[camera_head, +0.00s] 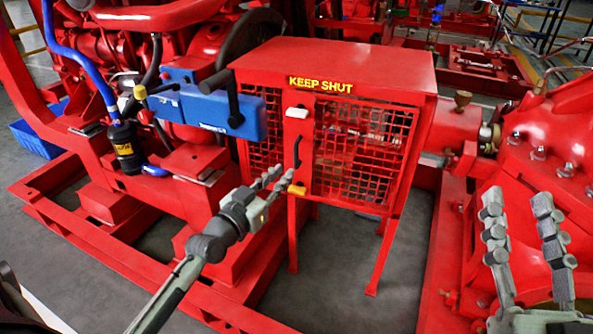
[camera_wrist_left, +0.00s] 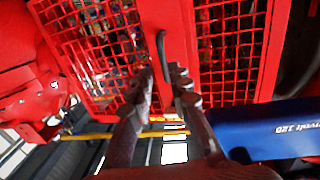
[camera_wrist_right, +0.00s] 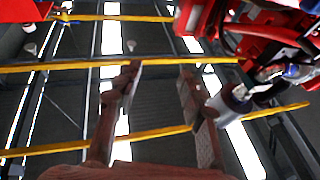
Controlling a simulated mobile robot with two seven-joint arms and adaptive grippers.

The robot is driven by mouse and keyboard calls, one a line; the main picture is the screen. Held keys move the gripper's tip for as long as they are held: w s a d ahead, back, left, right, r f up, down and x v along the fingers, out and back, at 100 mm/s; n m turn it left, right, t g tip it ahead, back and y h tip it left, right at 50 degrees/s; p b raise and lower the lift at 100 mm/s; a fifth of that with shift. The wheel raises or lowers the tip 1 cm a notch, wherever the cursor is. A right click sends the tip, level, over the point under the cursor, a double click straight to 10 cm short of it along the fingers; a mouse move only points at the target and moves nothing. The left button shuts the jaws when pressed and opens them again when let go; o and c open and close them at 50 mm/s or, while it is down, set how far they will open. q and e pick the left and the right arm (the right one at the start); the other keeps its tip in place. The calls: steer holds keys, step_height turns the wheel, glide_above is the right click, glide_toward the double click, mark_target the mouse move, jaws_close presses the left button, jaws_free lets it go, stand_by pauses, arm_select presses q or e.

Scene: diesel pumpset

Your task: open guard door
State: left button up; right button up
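The guard (camera_head: 333,62) is a red box marked KEEP SHUT, with mesh panels in front. A red upright strip between the panels carries a black bar handle (camera_head: 297,152), a white piece above it (camera_head: 297,113) and a yellow piece below it (camera_head: 297,190). The door looks closed. My left gripper (camera_head: 281,175) is open, its fingertips just below and left of the handle. In the left wrist view the handle (camera_wrist_left: 162,55) lies ahead, between the fingertip lines; contact cannot be told. My right gripper (camera_head: 517,203) is open and empty at the right, also in its wrist view (camera_wrist_right: 160,74).
A blue box (camera_head: 210,108) with a black lever stands left of the guard, beside the red engine. A red pump housing (camera_head: 550,140) is at the right, near my right gripper. Red base rails (camera_head: 110,250) run along the floor. Open floor shows below the guard.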

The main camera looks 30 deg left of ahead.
mark_target(295, 158)
arm_select(q)
steer(key=w, duration=0.8)
steer(key=shift+r+b, duration=0.3)
arm_select(e)
steer(key=shift+s+d+r+t+y, duration=0.15)
steer(key=shift+s+r+t, duration=0.1)
steer(key=shift+r+t, duration=0.25)
steer(key=shift+s+d+r+t+y, duration=0.15)
steer(key=shift+s+r+t, duration=0.15)
steer(key=shift+r, duration=0.35)
arm_select(q)
jaws_close()
arm_select(e)
steer(key=shift+w, duration=0.1)
arm_select(q)
steer(key=shift+s, duration=0.1)
